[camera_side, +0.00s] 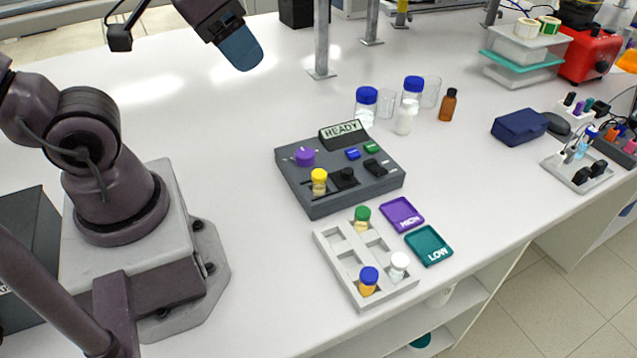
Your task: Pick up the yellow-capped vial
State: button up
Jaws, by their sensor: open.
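The yellow-capped vial (319,182) stands upright on the left front part of the dark grey rig (325,208), next to a black block on its top. My gripper (243,52) is at the top of the view, above and to the left of the rig, well apart from the vial. Its blue-grey end points down and to the right. It is open, and nothing shows between its fingers, though the gap itself is hard to make out.
A light grey rack (338,262) in front holds green-, blue- and white-capped vials. Purple (402,214) and teal (429,246) trays lie right of it. Blue-capped bottles (366,104) and a metal post (321,45) stand behind the rig. The table left of the rig is clear.

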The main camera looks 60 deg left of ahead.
jog(key=shift+o, duration=0.6)
jog(key=w+d+f+m+g, duration=0.1)
jog(key=d+f+m+g, duration=0.3)
jog(key=f, duration=0.3)
jog(key=m+t+y, duration=0.5)
jog(key=m+y, duration=1.1)
jog(key=m, duration=0.3)
send_near(318, 179)
jog(key=s, duration=0.6)
jog(key=shift+a+f, duration=0.2)
jog(key=shift+f, duration=0.15)
jog(key=w+t, duration=0.1)
jog(key=w+d+m+t+h, duration=0.1)
jog(key=shift+w+d+m+t, duration=0.25)
jog(key=shift+w+m+t, duration=0.05)
jog(key=shift+t, duration=0.1)
jog(key=shift+w+r+t, duration=0.25)
jog(key=shift+w+t, duration=0.05)
jog(key=shift+w, duration=0.05)
jog(key=x, duration=0.7)
jog(key=shift+a, duration=0.2)
jog(key=shift+f+x, duration=0.15)
jog(key=shift+x, duration=1.2)
jog(key=shift+f+x, duration=0.1)
jog(key=shift+x, duration=1.25)
jog(key=c, duration=1)
